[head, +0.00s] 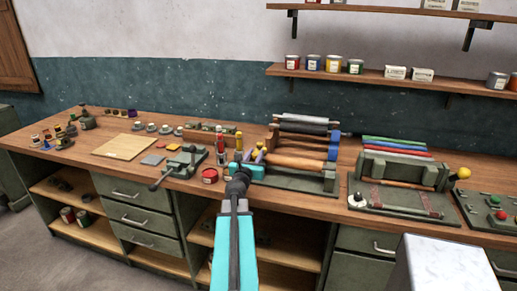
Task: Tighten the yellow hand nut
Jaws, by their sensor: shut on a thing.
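My teal and black arm reaches up from the bottom middle of the head view to the bench, and my gripper (247,164) is at the left end of a roller machine (300,182).
A press (400,185) with a yellow ball knob (463,173) is to the right. A wooden board (123,146) lies at left.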

